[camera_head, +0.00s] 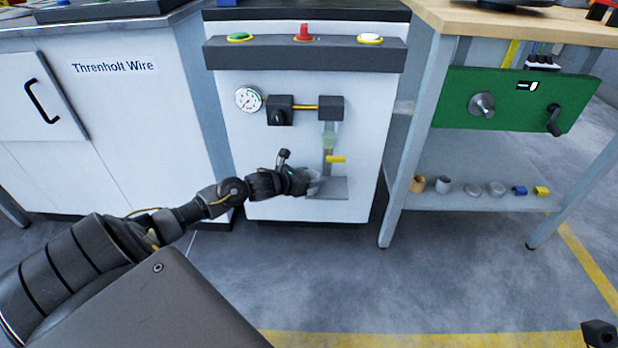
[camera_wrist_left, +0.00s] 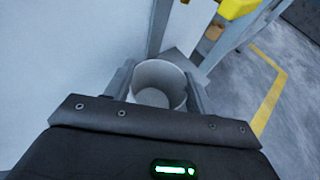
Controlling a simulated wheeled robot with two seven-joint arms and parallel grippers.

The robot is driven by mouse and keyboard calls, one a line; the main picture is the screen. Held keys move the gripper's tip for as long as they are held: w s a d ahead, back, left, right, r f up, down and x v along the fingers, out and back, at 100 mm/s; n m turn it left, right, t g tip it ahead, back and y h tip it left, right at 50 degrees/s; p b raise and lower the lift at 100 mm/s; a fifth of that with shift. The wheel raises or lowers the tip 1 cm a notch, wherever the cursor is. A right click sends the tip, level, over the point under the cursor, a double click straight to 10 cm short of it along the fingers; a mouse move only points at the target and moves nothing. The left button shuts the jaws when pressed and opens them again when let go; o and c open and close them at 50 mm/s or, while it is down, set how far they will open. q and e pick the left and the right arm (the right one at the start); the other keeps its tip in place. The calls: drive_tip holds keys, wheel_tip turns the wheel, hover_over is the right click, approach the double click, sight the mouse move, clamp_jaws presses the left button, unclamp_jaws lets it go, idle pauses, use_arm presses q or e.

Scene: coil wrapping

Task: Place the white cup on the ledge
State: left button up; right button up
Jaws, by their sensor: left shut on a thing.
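The white cup (camera_wrist_left: 158,86) is upright between the fingers of my left gripper (camera_wrist_left: 157,92) in the left wrist view, its open mouth showing. My left gripper (camera_head: 309,183) is shut on it, and in the head view the cup (camera_head: 314,184) is partly hidden by the fingers. The ledge (camera_head: 330,188) is a small grey plate on the front of the white machine, below a yellow lever (camera_head: 336,159). The cup is at the left part of the ledge; I cannot tell whether it touches it. My right gripper (camera_head: 600,335) shows only partly, at the lower right corner.
A clear tube with a nozzle (camera_head: 329,140) hangs above the ledge. A gauge (camera_head: 249,99) and a black valve (camera_head: 280,110) are on the machine's front. A workbench leg (camera_head: 407,150) stands to the right, with several small items on its lower shelf (camera_head: 480,205).

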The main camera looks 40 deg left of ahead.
use_arm(q)
drive_tip(key=o, duration=1)
drive_tip(key=shift+f, duration=0.1)
drive_tip(key=shift+o, duration=0.2)
